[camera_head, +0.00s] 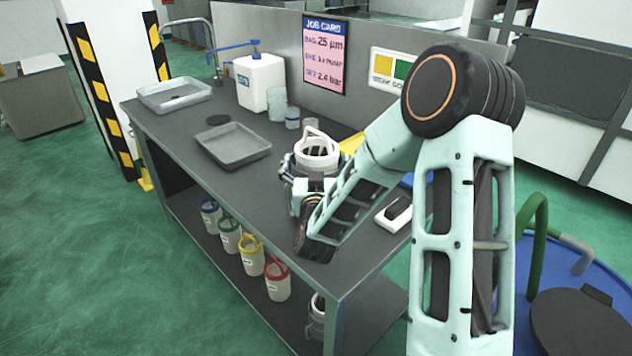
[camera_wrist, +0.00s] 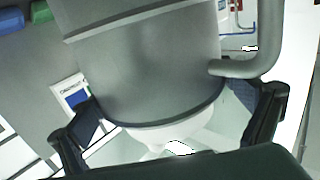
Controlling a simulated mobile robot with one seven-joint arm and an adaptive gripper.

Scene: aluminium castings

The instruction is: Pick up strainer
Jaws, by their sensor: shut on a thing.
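The strainer (camera_head: 317,158) stands out in the head view as a white ring with an arched handle above a grey body, near the middle of the bench. My gripper (camera_head: 306,183) is against its near side, partly hidden by my own arm. In the wrist view the strainer's grey rounded body (camera_wrist: 150,60) fills the upper middle, with a bent pipe at its right and a white rounded part below. The two dark fingers of my gripper (camera_wrist: 168,103) sit on either side of it, shut on it. I cannot tell whether it touches the bench.
The grey bench (camera_head: 185,127) carries a grey tray (camera_head: 233,146), a second tray (camera_head: 173,94), a white canister (camera_head: 260,82) and clear beakers. A small white-and-black device (camera_head: 394,214) lies right of my arm. Several coloured-rim buckets stand on the lower shelf. The bench's front left is clear.

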